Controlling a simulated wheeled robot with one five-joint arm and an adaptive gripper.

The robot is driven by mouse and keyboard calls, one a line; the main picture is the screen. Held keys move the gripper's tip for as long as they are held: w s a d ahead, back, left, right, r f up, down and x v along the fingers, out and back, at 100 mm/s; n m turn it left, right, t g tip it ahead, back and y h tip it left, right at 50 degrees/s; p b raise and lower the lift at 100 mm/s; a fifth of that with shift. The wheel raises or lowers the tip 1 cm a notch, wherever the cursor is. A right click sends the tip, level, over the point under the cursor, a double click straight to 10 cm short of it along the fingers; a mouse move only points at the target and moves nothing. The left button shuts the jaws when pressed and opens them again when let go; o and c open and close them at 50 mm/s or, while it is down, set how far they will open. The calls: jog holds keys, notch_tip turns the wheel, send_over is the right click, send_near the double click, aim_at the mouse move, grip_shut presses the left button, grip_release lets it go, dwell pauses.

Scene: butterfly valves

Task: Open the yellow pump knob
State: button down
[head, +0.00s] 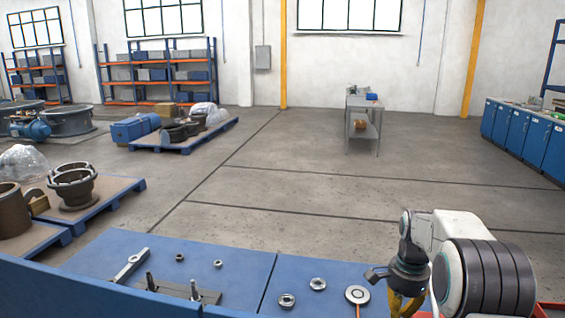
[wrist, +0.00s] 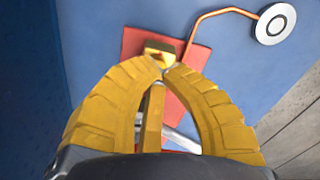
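In the wrist view, a yellow knob (wrist: 161,49) with a block-like end sits over a red plate (wrist: 138,44). A yellow bar (wrist: 153,118) runs below it, between my fingers; I cannot tell whether the two are one piece. My gripper (wrist: 165,68) has two ribbed yellow fingers that curve in, with their tips close together at the knob's near edge. The tips hide the contact, so I cannot tell whether they pinch the knob. In the head view, my gripper (head: 404,304) points down at the bottom edge, and the knob is hidden.
A white disc (head: 357,294) with an orange rod lies left of my gripper on the blue bench (head: 235,267); it also shows in the wrist view (wrist: 275,24). Metal rings (head: 287,300) and a silver wrench-like bar (head: 131,265) lie farther left. Open floor lies beyond the bench.

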notch_tip(320, 180, down, 5)
jog(key=b, duration=0.3)
jog(key=shift+s+f, duration=0.1)
jog(key=shift+f, duration=0.1)
jog(key=shift+s+d+f, duration=0.15)
jog(key=shift+d, duration=0.25)
dwell(0.9)
jog(key=shift+s+d, duration=0.25)
jog(key=shift+s, duration=0.6)
dwell(0.7)
jog(key=shift+s+a+b, duration=0.15)
jog(key=shift+s+b, duration=0.05)
jog(key=shift+b, duration=0.15)
notch_tip(320, 180, up, 6)
jog(key=p, duration=0.5)
jog(key=shift+w+a+r, duration=0.1)
jog(key=shift+a+r, duration=0.05)
jog(key=shift+r, duration=0.05)
